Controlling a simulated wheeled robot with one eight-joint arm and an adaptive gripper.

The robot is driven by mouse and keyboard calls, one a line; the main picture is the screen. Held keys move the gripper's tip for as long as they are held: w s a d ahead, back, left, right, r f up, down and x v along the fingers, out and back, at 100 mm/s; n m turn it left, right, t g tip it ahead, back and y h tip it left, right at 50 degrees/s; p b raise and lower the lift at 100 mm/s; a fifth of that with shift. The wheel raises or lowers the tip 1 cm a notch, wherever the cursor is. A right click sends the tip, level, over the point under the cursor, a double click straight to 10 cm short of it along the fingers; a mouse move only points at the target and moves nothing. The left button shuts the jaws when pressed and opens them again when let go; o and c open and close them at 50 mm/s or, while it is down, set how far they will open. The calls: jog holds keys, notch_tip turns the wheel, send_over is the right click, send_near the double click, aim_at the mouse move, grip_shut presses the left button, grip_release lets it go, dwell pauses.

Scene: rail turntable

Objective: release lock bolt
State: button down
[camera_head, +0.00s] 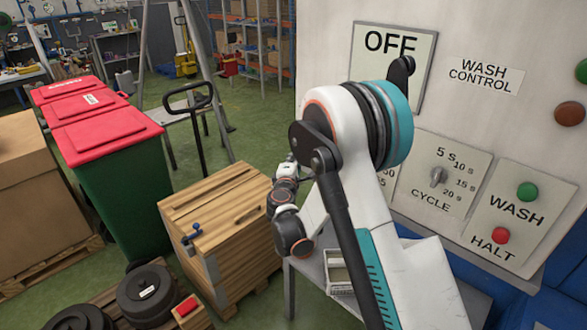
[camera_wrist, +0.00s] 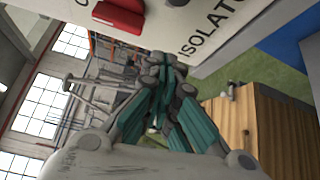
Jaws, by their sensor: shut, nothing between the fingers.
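I cannot make out a lock bolt in either view. My gripper (camera_wrist: 165,70) shows in the wrist view with its teal-sided fingers brought together and nothing held. It is in front of a pale panel marked ISOLATO… (camera_wrist: 205,30), with a red handle (camera_wrist: 118,15) at the top edge of the picture. Whether the fingers touch the panel cannot be told. In the head view my own arm covers the middle, and the fingers cannot be made out.
A wash control panel (camera_head: 488,130) with a CYCLE knob (camera_head: 438,176), a green button (camera_head: 528,191) and a red button (camera_head: 501,235) stands at right. A wooden crate (camera_head: 225,215), red-lidded green bins (camera_head: 115,170) and dark round weights (camera_head: 145,293) stand at left.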

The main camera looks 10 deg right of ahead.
jog(key=shift+w+d+r+b, duration=0.15)
jog(key=shift+d+b, duration=0.1)
jog(key=shift+d, duration=0.8)
jog(key=shift+s+d+r+b, duration=0.1)
jog(key=shift+d+b, duration=0.15)
jog(key=shift+d, duration=0.75)
jog(key=s+d+b, duration=0.1)
jog(key=s+d, duration=0.1)
jog(key=shift+s+d, duration=0.1)
jog(key=shift+s, duration=0.3)
